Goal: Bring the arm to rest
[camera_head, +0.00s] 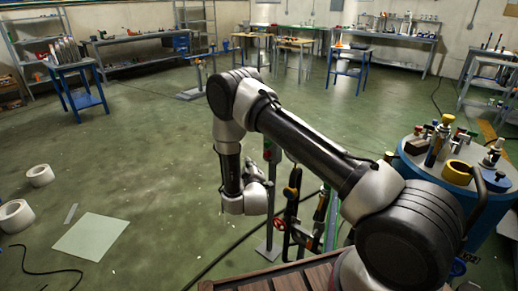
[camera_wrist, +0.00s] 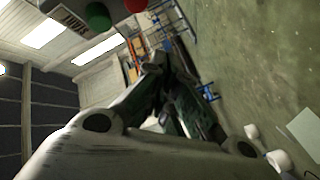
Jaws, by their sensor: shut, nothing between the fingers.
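My arm crosses the head view from the lower right, bends at the top and hangs down to the wrist near the middle. My gripper (camera_wrist: 172,72) is seen from behind in the wrist view, its fingers drawn together and empty. In the head view the gripper is hard to make out at the wrist, beside a stand with red and green parts (camera_head: 268,155). The wrist view is tilted. A grey box with a green button (camera_wrist: 97,15) and a red button (camera_wrist: 136,5) shows at its top edge.
A blue drum (camera_head: 408,160) with bottles and a yellow tape roll (camera_head: 457,172) stands at right. White rolls (camera_head: 15,216) and a pale sheet (camera_head: 91,237) lie on the floor at left. A slatted wooden surface (camera_head: 285,279) is at the bottom. The middle floor is open.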

